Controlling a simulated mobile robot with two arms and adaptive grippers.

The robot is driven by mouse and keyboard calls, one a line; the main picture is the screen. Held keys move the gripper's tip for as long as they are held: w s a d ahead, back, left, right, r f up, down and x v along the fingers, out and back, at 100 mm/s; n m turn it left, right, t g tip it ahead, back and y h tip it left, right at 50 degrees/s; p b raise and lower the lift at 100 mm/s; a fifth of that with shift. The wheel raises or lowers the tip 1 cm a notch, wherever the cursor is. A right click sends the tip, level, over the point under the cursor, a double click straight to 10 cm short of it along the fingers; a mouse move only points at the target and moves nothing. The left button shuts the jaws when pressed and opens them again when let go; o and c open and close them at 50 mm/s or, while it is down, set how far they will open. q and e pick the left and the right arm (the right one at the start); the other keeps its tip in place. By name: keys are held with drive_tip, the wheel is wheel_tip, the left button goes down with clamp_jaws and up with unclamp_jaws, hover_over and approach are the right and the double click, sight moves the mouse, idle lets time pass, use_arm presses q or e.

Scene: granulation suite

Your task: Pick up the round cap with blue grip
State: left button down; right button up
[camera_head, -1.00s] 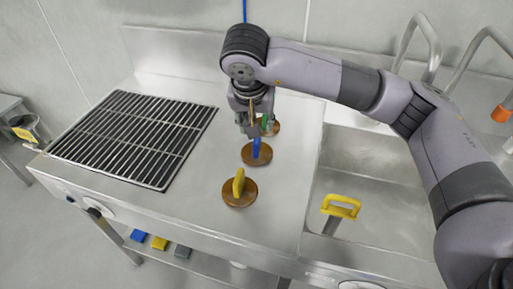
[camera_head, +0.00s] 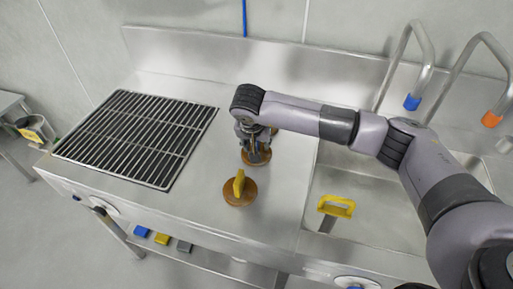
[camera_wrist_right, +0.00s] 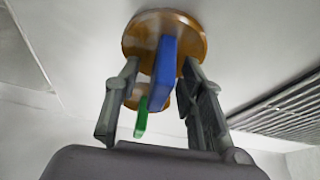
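The round brown cap with the blue grip (camera_wrist_right: 165,62) lies on the steel worktop. In the head view its disc (camera_head: 262,160) shows partly below my right gripper (camera_head: 253,147), which hides the blue grip. In the right wrist view my right gripper (camera_wrist_right: 160,75) is open, one finger on each side of the blue grip. Gaps show between the fingers and the grip. A cap with a green grip (camera_wrist_right: 142,116) is beyond it, mostly hidden in the head view. A cap with a yellow grip (camera_head: 239,191) lies nearer the front. My left gripper is not in view.
A black grate (camera_head: 137,137) covers the left of the worktop. To the right is a sink with a yellow handle (camera_head: 336,206) and two taps, with blue (camera_head: 412,102) and orange (camera_head: 490,119) tips. Blue, yellow and grey blocks sit on a low shelf.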

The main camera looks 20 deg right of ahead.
clamp_jaws()
idle(0.4)
idle(0.4)
